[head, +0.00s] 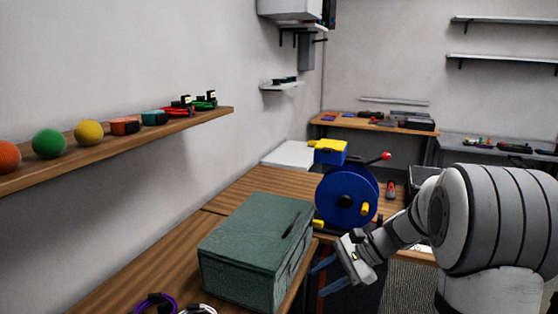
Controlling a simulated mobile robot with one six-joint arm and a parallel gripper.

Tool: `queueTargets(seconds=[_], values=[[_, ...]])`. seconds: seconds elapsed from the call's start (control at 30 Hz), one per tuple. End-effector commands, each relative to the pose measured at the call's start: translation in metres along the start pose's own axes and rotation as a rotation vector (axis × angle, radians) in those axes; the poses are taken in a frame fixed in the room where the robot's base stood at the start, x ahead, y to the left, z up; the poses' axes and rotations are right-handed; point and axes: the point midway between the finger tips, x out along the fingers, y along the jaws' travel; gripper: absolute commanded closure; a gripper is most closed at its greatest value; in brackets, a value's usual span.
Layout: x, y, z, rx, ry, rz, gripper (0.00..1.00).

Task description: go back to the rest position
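My gripper (317,281) reaches in from the right on my white arm. It hangs in the air beside the right end of the green-grey box (243,239), over the floor side of the bench edge. Its two bluish fingers are spread apart with a gap between them. I see nothing held in it. From this view I cannot tell whether the fingers touch the box.
The wooden bench (165,261) runs along the left wall. A blue reel (335,198) stands on it behind my gripper. Purple (150,304) and white cables lie at the front. A wall shelf (205,122) holds balls and small items.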

Motion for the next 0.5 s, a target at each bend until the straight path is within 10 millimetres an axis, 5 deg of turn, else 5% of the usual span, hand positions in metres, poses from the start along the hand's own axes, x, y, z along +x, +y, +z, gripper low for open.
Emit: queueTargets(seconds=[0.2,0.5], values=[[-0.006,0.066,0.052,-0.343,0.240,0.226,0.62],[-0.032,0.146,0.083,-0.835,0.534,0.520,0.62]])
